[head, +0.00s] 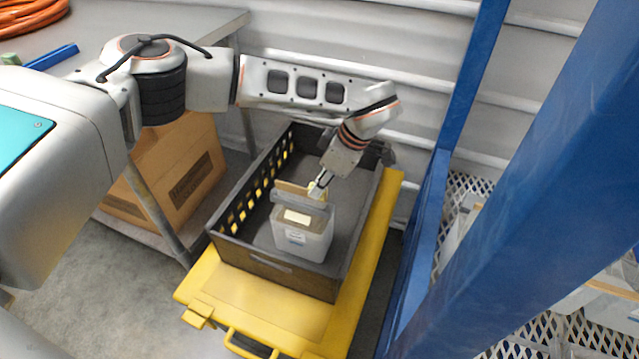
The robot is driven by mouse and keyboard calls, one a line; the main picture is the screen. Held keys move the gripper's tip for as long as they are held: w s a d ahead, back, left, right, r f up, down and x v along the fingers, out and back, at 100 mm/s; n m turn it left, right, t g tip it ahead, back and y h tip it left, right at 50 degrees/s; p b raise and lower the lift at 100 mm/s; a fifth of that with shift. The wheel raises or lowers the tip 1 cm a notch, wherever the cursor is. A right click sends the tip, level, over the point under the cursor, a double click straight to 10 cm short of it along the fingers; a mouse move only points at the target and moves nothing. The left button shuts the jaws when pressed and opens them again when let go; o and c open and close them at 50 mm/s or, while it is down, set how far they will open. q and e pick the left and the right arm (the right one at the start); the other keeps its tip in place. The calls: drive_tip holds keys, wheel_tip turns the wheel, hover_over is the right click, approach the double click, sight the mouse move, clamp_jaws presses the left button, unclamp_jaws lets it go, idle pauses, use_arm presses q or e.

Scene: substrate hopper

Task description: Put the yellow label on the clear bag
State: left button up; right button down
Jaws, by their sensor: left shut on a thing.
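The clear bag (317,240) stands in the dark grey crate (275,266), with a white printed label low on its front and a pale cream patch on top. My left gripper (317,189) reaches down into the crate just above and behind the bag's top edge. It is shut on a small yellow piece that looks like the yellow label (313,187), mostly hidden by the fingers. I cannot tell whether the label touches the bag. My right gripper is out of view.
The crate rests on a yellow cart (262,304). Blue rack posts (475,75) and shelves stand close on the right. A cardboard box (185,165) sits under a grey table on the left, and a corrugated wall is behind. The crate floor beside the bag is clear.

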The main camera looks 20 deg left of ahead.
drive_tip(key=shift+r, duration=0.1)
use_arm(q)
drive_tip(key=o, duration=0.8)
drive_tip(key=o, duration=0.6)
drive_tip(key=shift+r, duration=0.1)
drive_tip(key=shift+r+p, duration=1.6)
drive_tip(key=shift+r, duration=1.9)
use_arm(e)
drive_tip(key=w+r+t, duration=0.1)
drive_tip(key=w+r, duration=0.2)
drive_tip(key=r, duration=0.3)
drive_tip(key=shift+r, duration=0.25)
